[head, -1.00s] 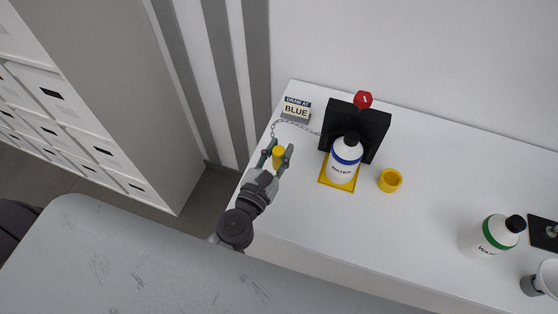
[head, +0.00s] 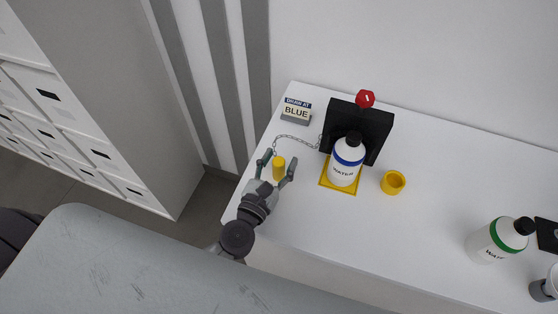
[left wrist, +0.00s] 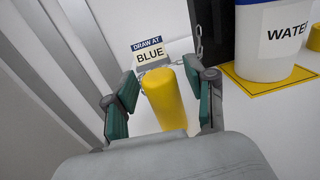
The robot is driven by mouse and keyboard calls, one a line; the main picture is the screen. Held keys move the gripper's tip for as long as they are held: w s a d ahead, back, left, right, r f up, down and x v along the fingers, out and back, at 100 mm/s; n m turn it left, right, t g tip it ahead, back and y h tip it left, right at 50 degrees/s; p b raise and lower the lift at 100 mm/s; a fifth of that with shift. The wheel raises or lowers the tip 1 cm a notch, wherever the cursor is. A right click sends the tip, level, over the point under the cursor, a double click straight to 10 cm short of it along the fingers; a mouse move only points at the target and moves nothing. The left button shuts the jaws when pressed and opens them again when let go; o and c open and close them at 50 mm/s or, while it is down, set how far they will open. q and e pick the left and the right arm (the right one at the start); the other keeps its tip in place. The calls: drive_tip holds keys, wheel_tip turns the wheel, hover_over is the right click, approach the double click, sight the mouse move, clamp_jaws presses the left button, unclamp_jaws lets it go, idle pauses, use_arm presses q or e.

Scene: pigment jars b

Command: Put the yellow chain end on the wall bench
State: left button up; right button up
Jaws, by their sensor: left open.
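The yellow chain end (head: 279,168) is a small yellow cylinder standing on the white wall bench (head: 330,240), near its left edge. A grey chain (head: 293,138) runs from near it to the black stand. In the left wrist view the yellow chain end (left wrist: 166,98) stands upright between the two fingers. My left gripper (head: 278,165) is open around it, and the left wrist view shows gaps between the green finger pads (left wrist: 165,100) and the cylinder.
A blue-banded water bottle (head: 345,165) stands on a yellow-edged base before a black stand (head: 376,137) with a red knob (head: 365,99). A yellow cup (head: 393,182), a green-banded bottle (head: 492,242) and a BLUE sign (head: 296,112) are also on the bench.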

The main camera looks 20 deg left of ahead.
use_arm(q)
drive_tip(key=shift+r, duration=0.25)
drive_tip(key=s+b, duration=0.1)
drive_tip(key=s, duration=0.2)
drive_tip(key=s+b, duration=0.2)
drive_tip(key=s, duration=0.2)
drive_tip(key=s+a+b, duration=0.1)
drive_tip(key=s, duration=0.2)
drive_tip(key=shift+s+a+f, duration=0.1)
drive_tip(key=shift+s+f, duration=0.2)
drive_tip(key=shift+f, duration=0.05)
drive_tip(key=shift+s+a+r+b, duration=0.1)
drive_tip(key=shift+s+r+b, duration=0.1)
drive_tip(key=shift+s, duration=0.15)
drive_tip(key=shift+s+r+b, duration=0.1)
drive_tip(key=shift+s+b, duration=0.1)
drive_tip(key=shift+s, duration=0.1)
